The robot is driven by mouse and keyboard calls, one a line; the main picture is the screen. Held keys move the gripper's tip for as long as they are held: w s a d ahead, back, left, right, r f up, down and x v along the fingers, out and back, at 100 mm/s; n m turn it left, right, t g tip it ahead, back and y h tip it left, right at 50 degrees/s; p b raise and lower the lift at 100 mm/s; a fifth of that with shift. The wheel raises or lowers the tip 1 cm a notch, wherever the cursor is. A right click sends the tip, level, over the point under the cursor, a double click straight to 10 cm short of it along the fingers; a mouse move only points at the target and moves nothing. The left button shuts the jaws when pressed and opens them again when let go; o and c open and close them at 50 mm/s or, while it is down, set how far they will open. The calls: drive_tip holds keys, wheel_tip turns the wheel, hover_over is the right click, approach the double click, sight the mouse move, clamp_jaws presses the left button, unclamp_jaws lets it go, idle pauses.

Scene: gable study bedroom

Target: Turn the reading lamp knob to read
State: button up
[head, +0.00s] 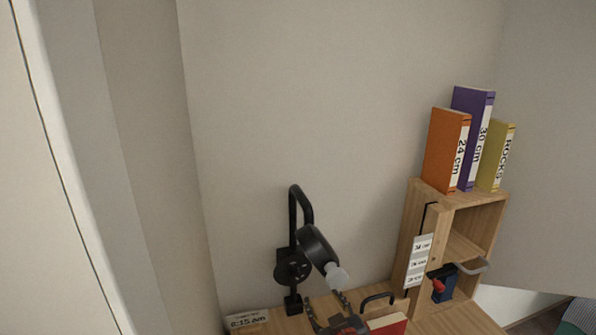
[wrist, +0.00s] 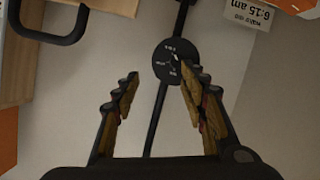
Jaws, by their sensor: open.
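The black reading lamp (head: 301,203) stands against the back wall, with a bent stem, a tilted head (head: 317,245) and a pale bulb (head: 338,277). Its round black knob (head: 292,268) is on the stem and bears small white marks. The knob also shows in the wrist view (wrist: 177,60), just beyond my fingertips; the marks are too small to read, so its setting is unclear. My gripper (head: 327,302) is open and empty, low in the head view beside the lamp. In the wrist view its fingers (wrist: 160,74) are spread, with the knob apart from them.
A small card reading 6:15 am (head: 247,319) stands left of the lamp. A wooden shelf unit (head: 412,222) stands to the right, with orange (head: 446,149), purple (head: 470,137) and yellow (head: 495,155) binders on top. A black handle (head: 378,298) and a red thing (head: 388,324) are near my gripper.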

drive_tip(key=s+d+r+m+g+h+p, duration=0.1)
drive_tip(key=s+d+r+m+g, duration=0.1)
drive_tip(key=s, duration=0.6)
drive_tip(key=s+d+r+m+g+h+p, duration=0.1)
drive_tip(key=s+d+r+m+g, duration=0.1)
drive_tip(key=s+d, duration=0.4)
drive_tip(key=s+d+r+m+g+h+p, duration=0.1)
drive_tip(key=s+d+r+g, duration=0.3)
drive_tip(key=s, duration=0.7)
drive_tip(key=shift+s+d+r+m+p, duration=0.2)
drive_tip(key=shift+r+m+p, duration=0.1)
drive_tip(key=shift+r+m, duration=0.1)
